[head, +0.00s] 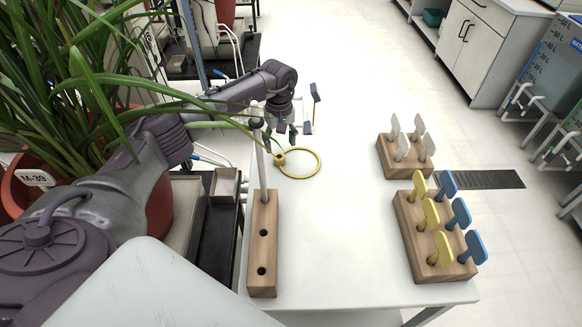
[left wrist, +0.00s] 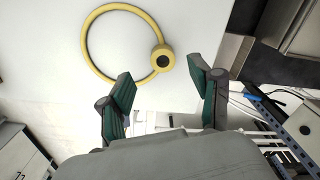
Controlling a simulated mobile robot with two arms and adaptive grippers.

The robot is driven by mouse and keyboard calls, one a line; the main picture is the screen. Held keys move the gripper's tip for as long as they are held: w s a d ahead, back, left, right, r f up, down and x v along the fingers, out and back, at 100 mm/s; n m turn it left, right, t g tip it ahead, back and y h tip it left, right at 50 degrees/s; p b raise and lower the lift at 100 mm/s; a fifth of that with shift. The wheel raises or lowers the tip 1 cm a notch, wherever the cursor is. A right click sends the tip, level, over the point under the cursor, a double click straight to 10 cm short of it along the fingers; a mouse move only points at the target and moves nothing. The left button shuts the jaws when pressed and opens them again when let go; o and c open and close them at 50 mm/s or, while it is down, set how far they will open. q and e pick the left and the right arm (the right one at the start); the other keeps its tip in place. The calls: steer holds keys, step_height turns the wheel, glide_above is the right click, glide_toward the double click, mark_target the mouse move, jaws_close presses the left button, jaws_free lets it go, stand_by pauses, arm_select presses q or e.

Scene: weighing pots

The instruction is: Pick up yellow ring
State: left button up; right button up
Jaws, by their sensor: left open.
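The yellow ring (head: 321,163) lies flat on the white table toward its far end. It has a round yellow knob on its rim, which shows in the left wrist view (left wrist: 161,54) with a dark centre. My left gripper (head: 281,134) is open and empty, just beyond and above the knob in the head view. In the left wrist view the open green-padded fingers (left wrist: 160,75) point toward the knob, which appears between and a little past their tips. My right gripper is out of view.
A wooden block (head: 263,275) with holes and an upright metal rod stands at the table's left edge, near my arm. Wooden holders with white tags (head: 404,168) and yellow and blue tags (head: 432,262) stand on the right. The table's middle is clear. A leafy plant (head: 60,60) overhangs my arm.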

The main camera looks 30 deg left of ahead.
mark_target(279, 156)
arm_select(q)
steer(key=shift+f, duration=0.8)
steer(key=f+b, duration=0.2)
steer(key=f, duration=0.1)
steer(key=f+b, duration=0.1)
steer(key=f, duration=0.1)
steer(key=shift+a, duration=0.25)
steer(key=shift+r, duration=0.2)
steer(key=shift+c, duration=0.9)
steer(key=c, duration=0.8)
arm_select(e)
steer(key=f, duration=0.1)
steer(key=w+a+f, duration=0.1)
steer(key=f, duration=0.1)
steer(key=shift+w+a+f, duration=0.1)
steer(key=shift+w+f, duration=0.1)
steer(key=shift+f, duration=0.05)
